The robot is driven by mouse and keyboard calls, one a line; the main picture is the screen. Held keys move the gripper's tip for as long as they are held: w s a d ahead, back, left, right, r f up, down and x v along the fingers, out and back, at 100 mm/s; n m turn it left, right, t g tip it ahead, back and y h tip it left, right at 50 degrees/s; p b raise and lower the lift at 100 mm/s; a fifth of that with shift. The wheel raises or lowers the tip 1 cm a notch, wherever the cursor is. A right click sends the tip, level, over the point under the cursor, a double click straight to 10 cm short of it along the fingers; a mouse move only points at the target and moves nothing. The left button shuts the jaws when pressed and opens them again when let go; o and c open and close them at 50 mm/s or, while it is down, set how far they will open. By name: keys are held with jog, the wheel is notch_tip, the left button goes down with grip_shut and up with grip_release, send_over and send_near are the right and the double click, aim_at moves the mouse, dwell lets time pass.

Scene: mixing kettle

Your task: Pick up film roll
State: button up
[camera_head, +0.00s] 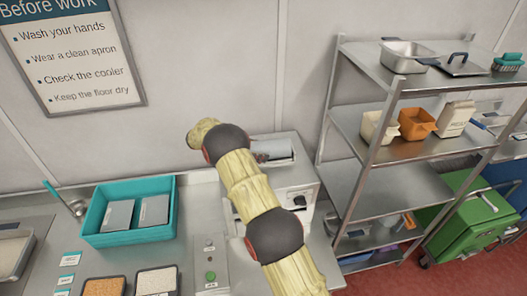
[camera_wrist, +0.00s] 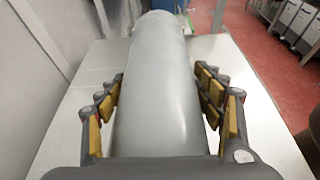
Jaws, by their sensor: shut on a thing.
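The film roll (camera_wrist: 158,85) is a pale grey cylinder. In the wrist view it runs lengthwise away from me between the two fingers of my gripper (camera_wrist: 158,105). The fingers, with yellowish pads, close on it from left and right. In the head view part of the grey roll (camera_head: 272,150) shows at the top of a white machine (camera_head: 300,175), partly hidden behind my arm. My gripper itself is hidden behind my arm there. I cannot tell whether the roll still touches the machine.
A teal bin (camera_head: 128,238) with grey packs stands left on the counter. Trays of grain (camera_head: 157,281) and a green-button panel (camera_head: 210,262) are in front of it. A metal shelf rack (camera_head: 365,155) stands close on the right, and a green wheeled bin (camera_head: 478,222) beyond it.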

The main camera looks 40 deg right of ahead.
jog(key=shift+s+f, duration=0.1)
jog(key=shift+f, duration=0.1)
jog(key=c, duration=0.9)
jog(key=shift+r, duration=0.1)
